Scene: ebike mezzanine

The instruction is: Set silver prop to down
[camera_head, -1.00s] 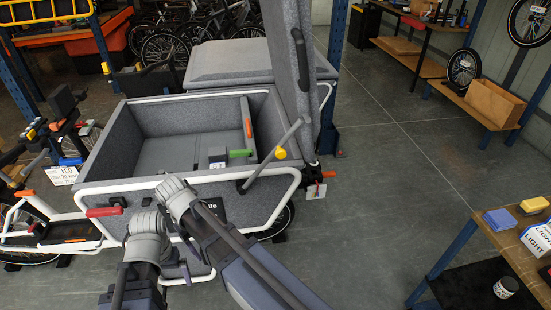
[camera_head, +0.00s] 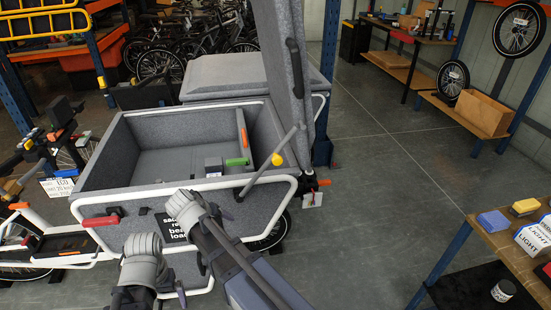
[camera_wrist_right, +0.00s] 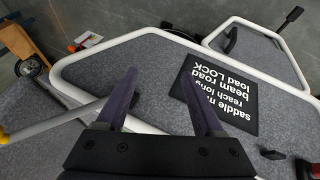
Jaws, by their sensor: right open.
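The silver prop (camera_head: 259,175) is a grey rod with a yellow knob (camera_head: 277,159). It slants up and right from the side of the grey cargo box (camera_head: 140,190) towards the raised lid (camera_head: 284,75). In the right wrist view the prop (camera_wrist_right: 60,117) enters from the left, its lower end close to the left-hand finger. My right gripper (camera_head: 220,210) is at the box's side panel, just left of the prop's lower end. Its fingers are open and empty in the wrist view (camera_wrist_right: 162,108). My left arm shows at the bottom, but I cannot make out its gripper.
A black text sign (camera_head: 174,228) is on the side panel near my right gripper, and a white tube frame (camera_head: 150,187) runs around the box. A workbench (camera_head: 505,240) stands at the right. The floor (camera_head: 380,190) between bike and bench is clear.

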